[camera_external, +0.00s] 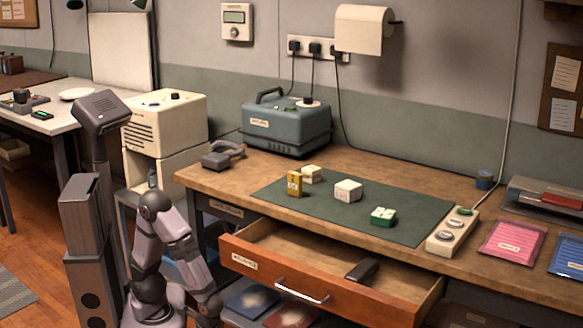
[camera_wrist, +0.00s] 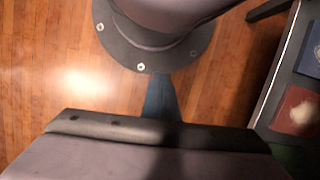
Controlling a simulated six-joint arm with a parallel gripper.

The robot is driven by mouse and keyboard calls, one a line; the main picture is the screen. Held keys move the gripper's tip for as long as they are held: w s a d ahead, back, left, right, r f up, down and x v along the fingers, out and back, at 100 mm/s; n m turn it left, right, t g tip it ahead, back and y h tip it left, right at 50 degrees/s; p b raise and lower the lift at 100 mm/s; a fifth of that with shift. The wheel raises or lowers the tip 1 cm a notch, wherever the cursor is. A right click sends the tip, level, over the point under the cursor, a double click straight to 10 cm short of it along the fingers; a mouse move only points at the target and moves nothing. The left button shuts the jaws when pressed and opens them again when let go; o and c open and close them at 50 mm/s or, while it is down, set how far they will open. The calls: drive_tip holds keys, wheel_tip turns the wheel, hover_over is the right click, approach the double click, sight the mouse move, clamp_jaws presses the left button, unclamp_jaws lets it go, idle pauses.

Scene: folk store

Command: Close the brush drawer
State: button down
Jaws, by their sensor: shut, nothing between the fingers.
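The brush drawer (camera_external: 257,264) is pulled well out from under the workbench. Its orange-brown front has a pale label, too small to read, and a metal bar handle (camera_external: 302,291). A small dark block (camera_external: 362,270) lies inside towards the right. My arm stands left of the drawer, its lower bend near the drawer's left front corner.
The workbench (camera_external: 470,262) carries a green mat (camera_external: 355,220) with several small blocks, and a switch strip (camera_external: 452,232) near its front edge. Blue and red packets lie below the drawer; the red one (camera_wrist: 298,112) also shows in the wrist view.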

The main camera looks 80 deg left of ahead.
drive_tip(key=s+d+r+m+t+y+p, duration=0.2)
drive_tip(key=s+r+m+y+p, duration=0.15)
drive_tip(key=r+m+p, duration=0.65)
drive_tip(key=s+d+r+m+t+y+p, duration=0.25)
drive_tip(key=s+r+p, duration=0.4)
drive_tip(key=p, duration=0.75)
drive_tip(key=m+t+y+p, duration=0.1)
drive_tip(key=m+t+y, duration=0.5)
drive_tip(key=t, duration=0.5)
approach(240, 260)
drive_tip(key=shift+m+h, duration=0.35)
drive_tip(key=shift+h, duration=0.15)
drive_tip(key=x, duration=0.6)
drive_tip(key=shift+a+r+p, duration=0.25)
drive_tip(key=shift+r+p, duration=0.05)
drive_tip(key=shift+r, duration=0.05)
drive_tip(key=shift+a, duration=0.1)
